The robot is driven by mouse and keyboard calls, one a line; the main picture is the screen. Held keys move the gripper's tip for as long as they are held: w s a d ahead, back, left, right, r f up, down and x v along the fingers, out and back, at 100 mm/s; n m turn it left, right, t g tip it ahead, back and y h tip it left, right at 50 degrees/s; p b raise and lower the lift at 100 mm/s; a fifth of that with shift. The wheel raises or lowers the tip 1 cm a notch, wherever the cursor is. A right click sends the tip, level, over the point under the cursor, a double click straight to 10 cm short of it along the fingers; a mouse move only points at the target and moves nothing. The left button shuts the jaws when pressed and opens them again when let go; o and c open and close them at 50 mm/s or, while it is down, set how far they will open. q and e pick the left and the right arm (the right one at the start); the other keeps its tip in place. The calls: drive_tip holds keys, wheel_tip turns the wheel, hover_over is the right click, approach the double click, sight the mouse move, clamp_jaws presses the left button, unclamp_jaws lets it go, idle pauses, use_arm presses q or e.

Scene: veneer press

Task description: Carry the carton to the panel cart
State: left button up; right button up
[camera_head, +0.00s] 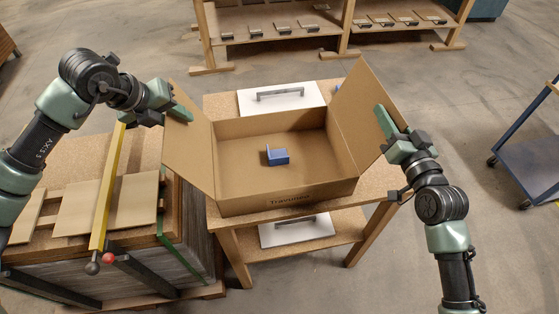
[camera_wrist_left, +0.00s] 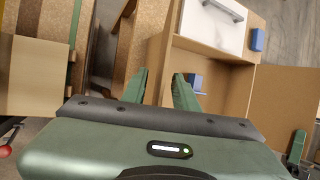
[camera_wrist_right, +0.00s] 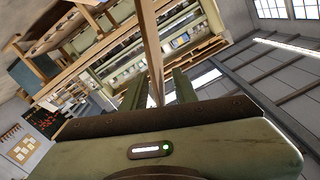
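The open brown carton (camera_head: 285,195) stands upright on a small wooden table, its side flaps spread outward. A blue block (camera_head: 277,157) sits inside on its floor. My left gripper (camera_head: 178,112) is at the carton's left flap. In the left wrist view its fingers (camera_wrist_left: 160,85) are apart, with cardboard between them. My right gripper (camera_head: 388,128) is at the right flap. In the right wrist view its fingers (camera_wrist_right: 158,88) are apart, with the flap (camera_wrist_right: 152,45) edge-on between them and gaps beside it. A blue cart (camera_head: 530,150), likely the panel cart, stands at the right edge, partly cut off.
The table (camera_head: 385,180) also bears a white handled panel (camera_head: 282,100) behind the carton, with another (camera_head: 297,231) on its lower shelf. A board stack (camera_head: 90,210) with a yellow bar stands close on the left. Shelving (camera_head: 285,20) is behind. Floor between table and cart is clear.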

use_arm(q)
drive_tip(key=shift+w+d+f, duration=0.1)
drive_tip(key=shift+w+f, duration=0.15)
drive_tip(key=shift+f, duration=0.05)
use_arm(e)
drive_tip(key=shift+w+a, duration=0.1)
drive_tip(key=shift+w, duration=0.3)
use_arm(q)
drive_tip(key=shift+s, duration=0.1)
clamp_jaws()
use_arm(e)
drive_tip(key=shift+s, duration=0.1)
clamp_jaws()
idle(0.4)
use_arm(q)
drive_tip(key=shift+r, duration=0.25)
use_arm(e)
drive_tip(key=shift+r, duration=0.3)
